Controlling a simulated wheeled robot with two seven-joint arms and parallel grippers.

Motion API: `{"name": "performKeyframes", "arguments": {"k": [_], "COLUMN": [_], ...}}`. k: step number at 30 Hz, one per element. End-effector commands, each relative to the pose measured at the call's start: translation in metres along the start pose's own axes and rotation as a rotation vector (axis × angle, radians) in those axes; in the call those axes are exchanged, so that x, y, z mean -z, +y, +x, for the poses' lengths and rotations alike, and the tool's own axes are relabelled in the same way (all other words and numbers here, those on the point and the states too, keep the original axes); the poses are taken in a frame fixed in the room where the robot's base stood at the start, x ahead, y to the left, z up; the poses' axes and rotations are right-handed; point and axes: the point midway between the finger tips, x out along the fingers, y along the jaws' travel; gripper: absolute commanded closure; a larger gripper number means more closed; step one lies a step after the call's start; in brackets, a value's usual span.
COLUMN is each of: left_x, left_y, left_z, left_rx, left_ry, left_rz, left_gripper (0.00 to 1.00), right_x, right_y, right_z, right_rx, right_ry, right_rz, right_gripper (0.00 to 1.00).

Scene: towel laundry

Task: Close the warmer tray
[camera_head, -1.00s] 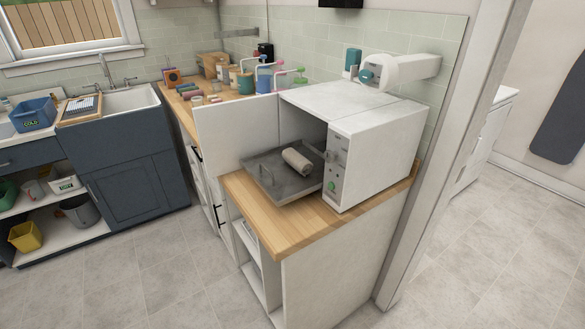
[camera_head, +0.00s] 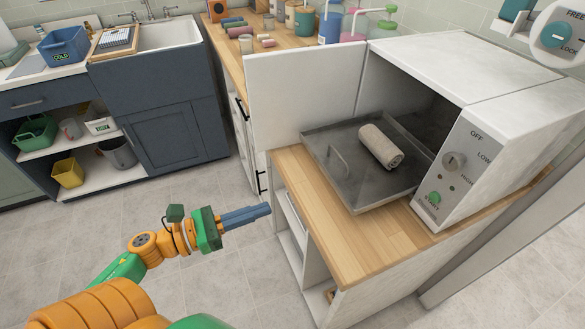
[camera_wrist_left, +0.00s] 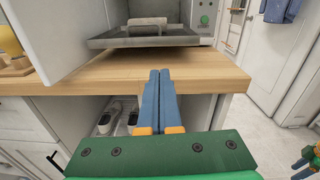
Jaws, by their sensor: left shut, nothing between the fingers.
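The warmer (camera_head: 490,120) is a white box on the wooden counter, with its door (camera_head: 300,95) swung open to the left. Its grey metal tray (camera_head: 345,190) is pulled out over the counter, with a handle at its front left. A rolled beige towel (camera_head: 381,147) lies on the tray. The tray (camera_wrist_left: 110,43) and towel (camera_wrist_left: 148,23) also show in the left wrist view, beyond the counter edge. My left gripper (camera_head: 268,209) is shut and empty, left of the counter and apart from the tray; its blue fingers (camera_wrist_left: 161,72) point toward the counter.
The wooden counter (camera_head: 350,248) has bare surface in front of the tray. Its front edge lies between my left gripper and the tray. Open shelves below hold shoes (camera_wrist_left: 108,120). Bottles and rolled cloths stand on the back counter. The floor (camera_head: 130,235) at left is clear.

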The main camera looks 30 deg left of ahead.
Motion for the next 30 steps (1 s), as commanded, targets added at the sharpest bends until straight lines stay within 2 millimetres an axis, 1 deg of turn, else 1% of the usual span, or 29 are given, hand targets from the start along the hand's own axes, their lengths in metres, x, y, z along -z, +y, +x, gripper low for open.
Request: {"name": "performKeyframes", "arguments": {"k": [2, 5, 9, 15, 18, 21, 25, 30], "left_x": [-0.005, -0.009, -0.011, -0.011, -0.011, -0.009, -0.007, -0.005], "left_y": [-0.006, -0.006, -0.007, -0.007, -0.008, -0.008, -0.008, -0.009], "left_z": [0.004, 0.018, 0.048, 0.093, 0.112, 0.127, 0.138, 0.141], "left_rx": [0.030, 0.032, 0.030, 0.026, 0.025, 0.024, 0.024, 0.025], "left_ry": [-0.003, -0.006, -0.007, -0.008, -0.008, -0.006, -0.005, -0.003], "left_rz": [0.053, 0.056, 0.053, 0.049, 0.047, 0.047, 0.047, 0.046], "left_gripper": [1.00, 1.00, 1.00, 1.00, 1.00, 1.00, 1.00, 1.00], "right_x": [-0.001, -0.003, -0.008, -0.006, -0.005, -0.003, -0.002, -0.002], "right_y": [0.001, 0.003, 0.006, 0.008, 0.008, 0.008, 0.007, 0.005], "right_z": [-0.002, -0.008, -0.019, -0.034, -0.041, -0.045, -0.048, -0.047], "right_rx": [-0.001, -0.004, -0.009, -0.013, -0.013, -0.013, -0.011, -0.007], "right_ry": [-0.002, -0.008, -0.020, -0.020, -0.017, -0.015, -0.014, -0.012], "right_rz": [-0.001, -0.002, -0.004, -0.005, -0.005, -0.005, -0.004, -0.002], "right_gripper": [0.50, 0.50, 0.50, 0.50, 0.50, 0.50, 0.50, 0.50]}}
